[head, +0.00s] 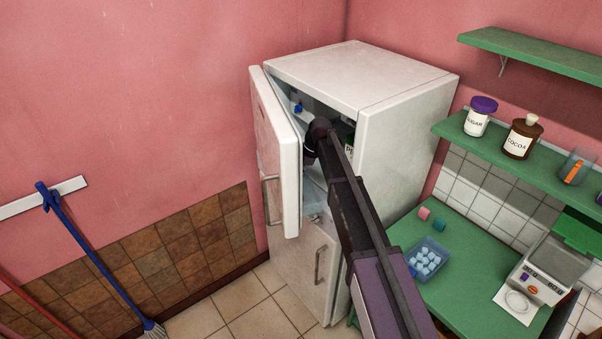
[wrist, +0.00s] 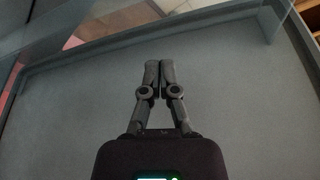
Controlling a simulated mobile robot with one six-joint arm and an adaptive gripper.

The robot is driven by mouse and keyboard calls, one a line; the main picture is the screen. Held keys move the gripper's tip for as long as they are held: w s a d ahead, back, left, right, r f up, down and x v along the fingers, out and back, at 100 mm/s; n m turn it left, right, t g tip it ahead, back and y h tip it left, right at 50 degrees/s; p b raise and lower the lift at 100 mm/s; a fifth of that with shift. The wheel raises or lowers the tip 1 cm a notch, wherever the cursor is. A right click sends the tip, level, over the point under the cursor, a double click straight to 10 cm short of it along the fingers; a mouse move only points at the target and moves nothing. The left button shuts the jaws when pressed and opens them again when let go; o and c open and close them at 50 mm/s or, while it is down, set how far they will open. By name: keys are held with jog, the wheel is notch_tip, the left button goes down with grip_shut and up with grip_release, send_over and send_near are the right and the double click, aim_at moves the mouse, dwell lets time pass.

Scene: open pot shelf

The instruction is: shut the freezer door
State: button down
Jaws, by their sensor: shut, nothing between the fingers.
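A white two-door fridge-freezer (head: 405,125) stands in the corner. Its upper door (head: 286,150) is swung open to the left; its lower door (head: 295,265) looks shut. The frames do not label which one is the freezer. My arm reaches into the gap between the upper door and the cabinet. My gripper is hidden in the head view. In the wrist view my gripper (wrist: 160,66) is shut and empty, in front of a flat grey panel (wrist: 225,90) with a raised rim. I cannot tell whether the fingertips touch it.
A green counter (head: 462,262) to the right holds a blue tray (head: 443,248) and a white scale (head: 540,270). Green shelves with jars, including a cocoa jar (head: 521,138), hang above. A blue broom (head: 100,265) leans at left. Tiled floor lies open before the cabinet.

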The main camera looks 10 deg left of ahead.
jog(key=shift+w+p+v, duration=0.15)
jog(key=shift+p+v, duration=1.05)
jog(key=shift+v, duration=0.2)
jog(key=shift+w+p+v, duration=0.1)
jog(key=shift+p+v, duration=1.05)
jog(key=shift+v, duration=0.25)
jog(key=shift+s+f, duration=0.1)
